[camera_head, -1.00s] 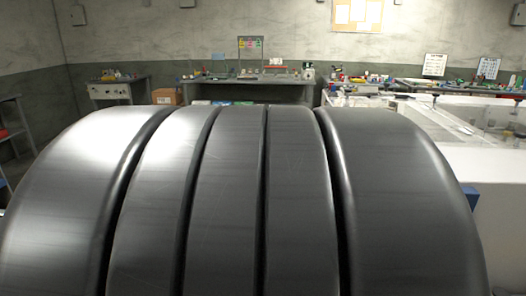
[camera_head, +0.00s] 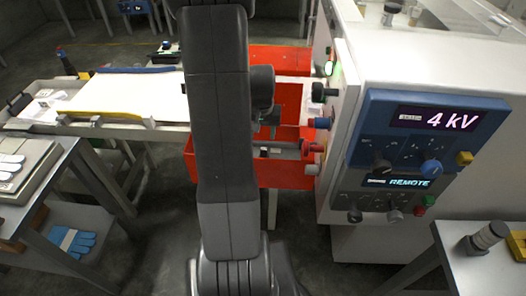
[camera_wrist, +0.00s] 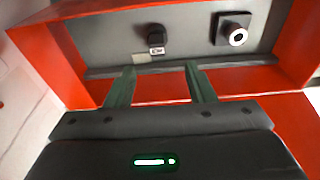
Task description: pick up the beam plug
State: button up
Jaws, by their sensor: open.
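In the wrist view my gripper (camera_wrist: 160,72) is open, with two green fingers apart and nothing between them. Past the fingertips, on a dark panel inside a red housing, are a small dark plug-like piece (camera_wrist: 155,36) with a pale tag and a square black fitting (camera_wrist: 235,30) with a bright round end. I cannot tell for sure which is the beam plug; the tagged piece lies roughly in line with the gap between the fingers. In the head view my arm covers part of the red housing (camera_head: 283,177), and my gripper is mostly hidden there.
A white cabinet (camera_head: 340,200) with a blue control panel (camera_head: 400,140) reading 4 kV stands close at the right of the red housing. A side table (camera_head: 85,185) with gloves is at the left. A grey bench (camera_head: 480,265) is at the lower right.

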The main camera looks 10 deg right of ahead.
send_over(264, 149)
jog(key=s, duration=0.1)
jog(key=f, duration=0.5)
jog(key=shift+a+f, duration=0.25)
jog(key=shift+a, duration=0.15)
jog(key=shift+w+d+f, duration=0.15)
jog(key=shift+f, duration=0.7)
jog(key=shift+w+d+f, duration=0.1)
jog(key=shift+w+f, duration=0.1)
jog(key=shift+f, duration=0.7)
jog(key=shift+w+d+f, duration=0.15)
jog(key=shift+f, duration=0.7)
jog(key=shift+c, duration=0.2)
jog(key=c, duration=1)
